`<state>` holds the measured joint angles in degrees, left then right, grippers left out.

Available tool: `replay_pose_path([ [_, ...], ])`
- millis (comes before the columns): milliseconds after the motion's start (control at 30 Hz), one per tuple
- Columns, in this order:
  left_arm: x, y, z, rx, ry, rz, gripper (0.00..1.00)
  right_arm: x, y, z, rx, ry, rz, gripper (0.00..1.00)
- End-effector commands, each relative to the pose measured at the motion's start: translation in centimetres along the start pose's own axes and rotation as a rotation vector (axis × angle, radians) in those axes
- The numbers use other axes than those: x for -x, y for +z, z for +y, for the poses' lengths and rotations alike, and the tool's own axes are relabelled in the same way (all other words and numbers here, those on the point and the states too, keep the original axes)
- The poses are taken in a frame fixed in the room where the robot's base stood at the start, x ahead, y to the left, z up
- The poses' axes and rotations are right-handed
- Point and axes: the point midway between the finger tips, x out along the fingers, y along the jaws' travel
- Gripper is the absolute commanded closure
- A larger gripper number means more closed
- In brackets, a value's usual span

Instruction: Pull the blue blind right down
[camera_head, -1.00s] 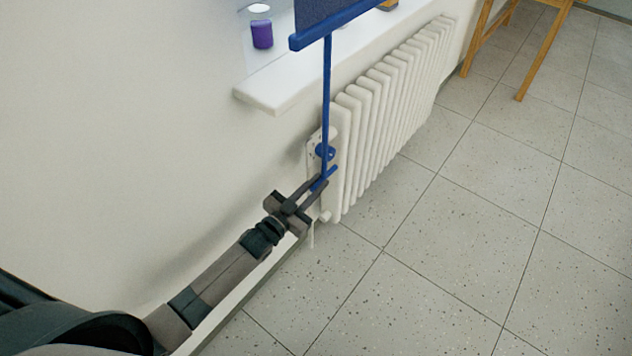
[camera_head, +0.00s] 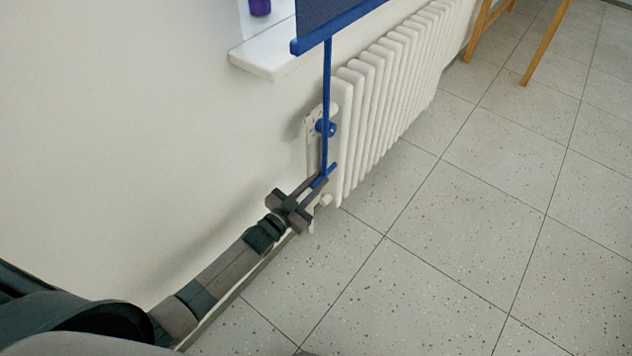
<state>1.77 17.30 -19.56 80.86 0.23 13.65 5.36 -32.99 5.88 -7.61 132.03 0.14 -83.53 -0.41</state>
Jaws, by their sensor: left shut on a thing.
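The blue blind (camera_head: 325,10) comes in at the top edge, with only its lower part in view. A thin blue pull rod (camera_head: 327,90) runs straight down from the bar and ends in a short crosspiece (camera_head: 331,170). My left gripper (camera_head: 319,181) is shut on this crosspiece, low beside the radiator's near end. The blind's top is out of view. My right gripper is not in view.
The white sill (camera_head: 270,60) holds a purple jar (camera_head: 260,6). Wooden legs (camera_head: 545,45) stand at top right. The tiled floor is clear.

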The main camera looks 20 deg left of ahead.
Motion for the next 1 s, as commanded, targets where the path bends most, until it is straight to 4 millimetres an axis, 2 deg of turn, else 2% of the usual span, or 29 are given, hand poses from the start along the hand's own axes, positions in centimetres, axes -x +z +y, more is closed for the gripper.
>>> replay_pose_path([
  [33, 0.2, 0.6, 0.7, 0.001, 0.007, -0.009, 1.00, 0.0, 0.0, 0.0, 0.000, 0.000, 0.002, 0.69],
  [333, 0.3, 0.8, 0.7, 0.001, 0.008, -0.013, 1.00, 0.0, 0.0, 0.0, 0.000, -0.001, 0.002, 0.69],
  [367, 0.3, 0.8, 0.7, 0.001, 0.008, -0.014, 0.81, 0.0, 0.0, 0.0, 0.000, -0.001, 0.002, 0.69],
  [400, 0.3, 0.8, 0.7, 0.002, 0.007, -0.014, 0.72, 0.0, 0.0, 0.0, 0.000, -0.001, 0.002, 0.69],
  [433, 0.3, 0.8, 0.7, 0.002, 0.007, -0.013, 0.69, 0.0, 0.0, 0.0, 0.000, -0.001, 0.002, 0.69],
  [767, 0.2, 0.4, 0.3, 0.001, 0.003, -0.007, 0.69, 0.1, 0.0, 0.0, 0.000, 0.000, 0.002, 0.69],
  [1000, 1.7, 0.4, 0.2, 0.001, 0.003, -0.008, 0.69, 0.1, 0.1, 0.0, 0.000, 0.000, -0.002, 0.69],
])
